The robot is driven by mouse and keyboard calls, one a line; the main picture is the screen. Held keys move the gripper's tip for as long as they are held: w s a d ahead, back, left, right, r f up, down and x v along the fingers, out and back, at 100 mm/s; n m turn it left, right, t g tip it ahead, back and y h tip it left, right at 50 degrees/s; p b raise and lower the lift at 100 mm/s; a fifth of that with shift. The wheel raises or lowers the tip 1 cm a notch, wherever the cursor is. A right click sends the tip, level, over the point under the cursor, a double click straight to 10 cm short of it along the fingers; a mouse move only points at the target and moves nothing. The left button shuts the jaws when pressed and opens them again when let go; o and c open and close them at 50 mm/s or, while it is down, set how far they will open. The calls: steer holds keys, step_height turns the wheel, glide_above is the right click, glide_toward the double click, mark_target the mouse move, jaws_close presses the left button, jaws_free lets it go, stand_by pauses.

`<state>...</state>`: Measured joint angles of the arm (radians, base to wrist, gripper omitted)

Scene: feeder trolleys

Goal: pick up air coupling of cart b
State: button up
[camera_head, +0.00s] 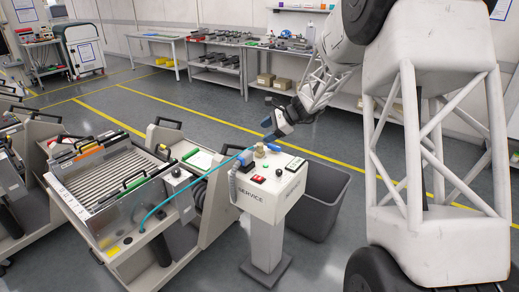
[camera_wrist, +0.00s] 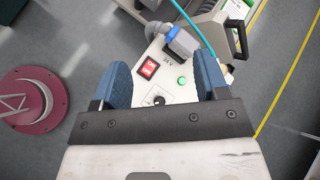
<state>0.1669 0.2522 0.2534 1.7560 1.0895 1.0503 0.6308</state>
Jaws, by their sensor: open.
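A teal air hose (camera_head: 190,190) runs from the front of a roller cart (camera_head: 118,180) up to the service post (camera_head: 268,198). In the wrist view the hose (camera_wrist: 184,14) passes behind a blue-grey plug (camera_wrist: 182,43). I cannot clearly make out the coupling at its end, and no cart letter is readable. The plug also shows on the post top in the head view (camera_head: 246,160). My gripper (camera_head: 270,130) is open and empty, above the far side of the post. In the wrist view its blue fingers (camera_wrist: 162,82) stand apart over the panel, touching nothing visible.
The post top carries a red switch (camera_wrist: 148,67), a green button (camera_wrist: 182,80) and a knob (camera_wrist: 158,101). A brass-coloured fitting (camera_head: 259,150) stands near its far edge. A grey bin (camera_head: 322,200) is beside the post. Open floor lies behind, towards the workbenches (camera_head: 216,64).

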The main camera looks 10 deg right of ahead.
mark_target(261, 144)
steer(key=w+d+f+m+t, duration=0.1)
steer(key=w+d+f+m, duration=0.1)
steer(key=w+f, duration=0.3)
steer(key=w+d+f+m+t+y, duration=0.1)
steer(key=w+d+f+m, duration=0.1)
steer(key=w+f, duration=0.3)
steer(key=w+d+f+m+t+y, duration=0.1)
steer(key=w+d+f+m, duration=0.1)
steer(key=w+f, duration=0.3)
steer(key=shift+w+d+m, duration=0.2)
steer(key=shift+w+m, duration=0.1)
steer(key=shift+w, duration=0.2)
steer(key=shift+w+d+m, duration=0.15)
steer(key=shift+w+m, duration=0.15)
steer(key=shift+w, duration=0.2)
steer(key=shift+x, duration=1.35)
steer(key=shift+x, duration=2.6)
steer(key=shift+s, duration=0.1)
jaws_close()
